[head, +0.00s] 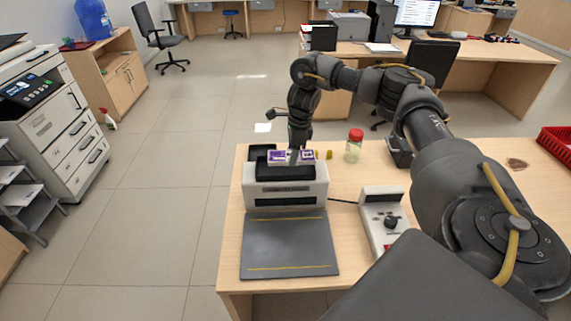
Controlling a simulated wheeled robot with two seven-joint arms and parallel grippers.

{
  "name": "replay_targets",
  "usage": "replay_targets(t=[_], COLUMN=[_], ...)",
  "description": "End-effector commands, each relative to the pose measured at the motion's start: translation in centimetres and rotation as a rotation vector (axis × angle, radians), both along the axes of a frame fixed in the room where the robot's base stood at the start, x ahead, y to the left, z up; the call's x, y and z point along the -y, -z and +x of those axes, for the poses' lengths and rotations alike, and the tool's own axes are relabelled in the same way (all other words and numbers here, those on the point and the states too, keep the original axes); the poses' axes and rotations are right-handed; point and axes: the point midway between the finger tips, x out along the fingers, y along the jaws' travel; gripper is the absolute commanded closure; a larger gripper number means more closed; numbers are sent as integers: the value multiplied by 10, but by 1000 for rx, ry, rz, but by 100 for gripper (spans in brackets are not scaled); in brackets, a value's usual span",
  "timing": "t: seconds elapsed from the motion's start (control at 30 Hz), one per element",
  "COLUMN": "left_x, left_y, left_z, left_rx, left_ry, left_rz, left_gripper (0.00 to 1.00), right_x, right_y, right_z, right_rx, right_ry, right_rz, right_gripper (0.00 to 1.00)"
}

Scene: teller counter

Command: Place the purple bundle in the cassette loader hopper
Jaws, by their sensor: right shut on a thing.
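The purple bundle (278,156), purple with pale parts, is at the top of a white and dark machine on the counter, which looks like the cassette loader (286,194). My right gripper (294,157) reaches down from above and is shut on the bundle. The bundle appears level, at or just above the dark hopper opening (285,172) in the machine's top. I cannot tell whether it touches the hopper. The gripper's fingers hide part of the bundle. My left gripper is not in view.
A dark mat with yellow lines (290,243) lies in front of the machine. A red-lidded jar (354,146) stands right of the bundle. A grey control box with a knob (386,222) sits to the right. A red basket (557,143) is at the far right.

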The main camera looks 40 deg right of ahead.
Motion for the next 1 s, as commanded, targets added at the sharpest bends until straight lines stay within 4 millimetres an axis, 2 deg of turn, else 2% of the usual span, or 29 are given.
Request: replay_targets(t=[0.03, 0.23, 0.53, 0.77, 1.0], left_x=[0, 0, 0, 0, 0], left_y=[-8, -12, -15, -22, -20], left_z=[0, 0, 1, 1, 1], left_rx=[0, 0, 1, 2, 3], left_ry=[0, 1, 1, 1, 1], left_rz=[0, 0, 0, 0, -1], left_gripper=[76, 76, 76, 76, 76], right_x=[-2, -4, -6, -4, -4], right_y=[3, 23, 31, 60, 61], right_z=[7, 22, 28, 27, 27], right_rx=[-2, 1, 2, 1, 3], right_ry=[1, -1, -1, -2, -2], right_rz=[-1, -2, -3, -2, -2], right_gripper=[70, 70, 70, 70, 70])
